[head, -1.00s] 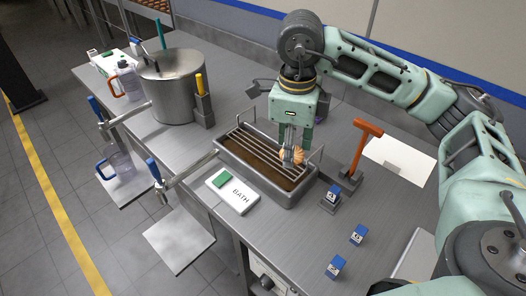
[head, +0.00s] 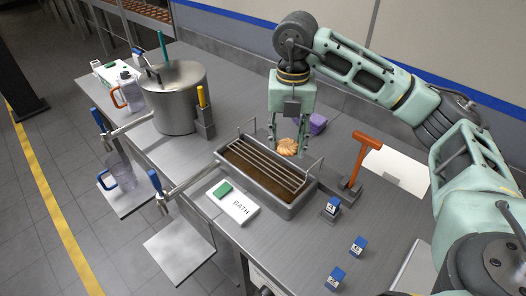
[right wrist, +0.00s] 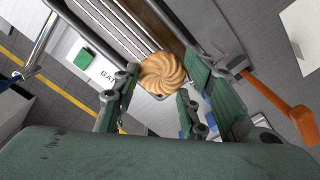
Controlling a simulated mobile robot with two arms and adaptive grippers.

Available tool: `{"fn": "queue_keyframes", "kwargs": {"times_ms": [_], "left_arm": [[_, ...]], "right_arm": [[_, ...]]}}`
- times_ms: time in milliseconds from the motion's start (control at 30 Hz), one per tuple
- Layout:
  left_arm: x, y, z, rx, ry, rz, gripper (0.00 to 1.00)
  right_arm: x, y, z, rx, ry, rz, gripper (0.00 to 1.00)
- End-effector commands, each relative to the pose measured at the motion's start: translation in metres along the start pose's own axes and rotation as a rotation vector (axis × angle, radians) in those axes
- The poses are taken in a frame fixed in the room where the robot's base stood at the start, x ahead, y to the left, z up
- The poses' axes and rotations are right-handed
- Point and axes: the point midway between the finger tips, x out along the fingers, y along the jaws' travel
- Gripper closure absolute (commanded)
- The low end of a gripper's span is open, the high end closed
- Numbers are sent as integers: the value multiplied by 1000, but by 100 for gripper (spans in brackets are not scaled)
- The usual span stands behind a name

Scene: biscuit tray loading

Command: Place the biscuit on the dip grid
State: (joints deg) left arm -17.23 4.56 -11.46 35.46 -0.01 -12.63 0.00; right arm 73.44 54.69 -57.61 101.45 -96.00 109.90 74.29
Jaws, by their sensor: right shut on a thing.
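The round, golden, swirl-ridged biscuit (head: 287,147) is between the fingers of my right gripper (head: 286,144). The gripper is shut on it, near the far long side of the bath. In the right wrist view the biscuit (right wrist: 163,73) lies between the green-padded fingers (right wrist: 160,95), with the grid bars (right wrist: 115,28) beyond it. The dip grid (head: 262,165) is a set of parallel metal bars with raised end handles, over brown liquid in a grey rectangular bath (head: 284,210). The exact height of the biscuit above the bath is hard to tell. My left gripper is not in view.
An orange-handled tool (head: 364,155) stands right of the bath. A white BATH sign (head: 233,207) lies in front. A steel pot (head: 175,97) stands at left. Small blue-topped blocks (head: 357,246) stand at right front.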

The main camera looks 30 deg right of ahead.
Motion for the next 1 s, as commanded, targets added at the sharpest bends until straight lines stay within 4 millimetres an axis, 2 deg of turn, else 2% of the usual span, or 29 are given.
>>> {"fn": "queue_keyframes", "kwargs": {"times_ms": [33,100,333,467,700,1000], "left_arm": [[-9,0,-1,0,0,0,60],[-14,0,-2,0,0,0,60],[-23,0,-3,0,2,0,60],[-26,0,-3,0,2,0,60],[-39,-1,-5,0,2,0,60],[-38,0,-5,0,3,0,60]], "right_arm": [[4,12,4,-2,5,0,70],[13,27,11,-3,4,0,70],[36,56,26,-3,2,0,70],[43,59,28,-2,2,-1,70],[75,58,28,-1,1,-1,70],[80,59,28,-3,0,0,70]]}}
